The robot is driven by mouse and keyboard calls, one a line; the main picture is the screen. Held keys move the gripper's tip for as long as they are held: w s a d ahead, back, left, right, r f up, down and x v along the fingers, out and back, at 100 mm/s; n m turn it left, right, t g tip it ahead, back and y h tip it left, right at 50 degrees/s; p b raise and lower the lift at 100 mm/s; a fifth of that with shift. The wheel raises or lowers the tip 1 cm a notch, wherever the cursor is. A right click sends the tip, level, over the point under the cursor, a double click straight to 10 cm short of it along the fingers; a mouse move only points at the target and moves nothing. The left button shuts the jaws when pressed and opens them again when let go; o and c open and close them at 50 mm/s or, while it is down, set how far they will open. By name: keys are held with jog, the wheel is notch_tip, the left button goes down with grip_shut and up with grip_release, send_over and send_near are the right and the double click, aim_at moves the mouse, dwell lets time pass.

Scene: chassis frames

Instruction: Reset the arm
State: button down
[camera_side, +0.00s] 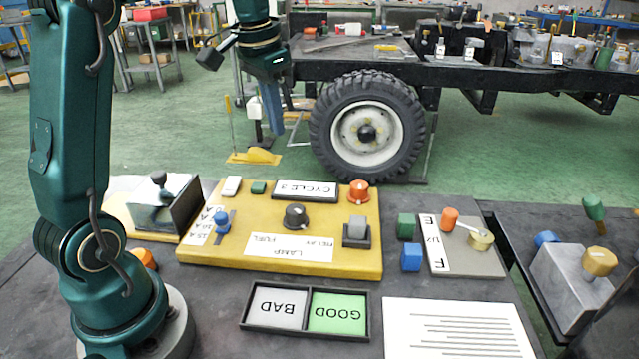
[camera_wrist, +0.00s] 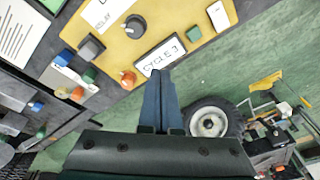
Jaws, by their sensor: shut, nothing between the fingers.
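My green arm stands at the left in the side view. My gripper (camera_side: 271,108) hangs in the air at the upper middle, above and beyond the yellow panel (camera_side: 358,262), pointing down. Its blue fingers are shut with nothing between them. In the wrist view my gripper (camera_wrist: 162,82) shows its two fingers together, their tips near the edge of the CYCLE 3 label (camera_wrist: 160,55). No contact with the panel is visible.
The panel carries a black knob (camera_side: 295,215), an orange knob (camera_side: 359,191) and a blue lever (camera_side: 222,223). A BAD/GOOD tray (camera_side: 304,335) and a white sheet (camera_side: 455,330) lie in front. A gauge plate (camera_side: 466,259) is right. A wheeled chassis (camera_side: 367,125) stands behind.

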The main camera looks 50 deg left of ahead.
jog(key=s+d+r+m+t, duration=0.2)
jog(key=s+d+t, duration=0.1)
jog(key=s+d, duration=0.7)
jog(key=s+d+f+n+h, duration=0.1)
jog(key=s+d+f, duration=0.2)
jog(key=f, duration=0.3)
jog(key=shift+s+d, duration=0.25)
jog(key=shift+s, duration=0.55)
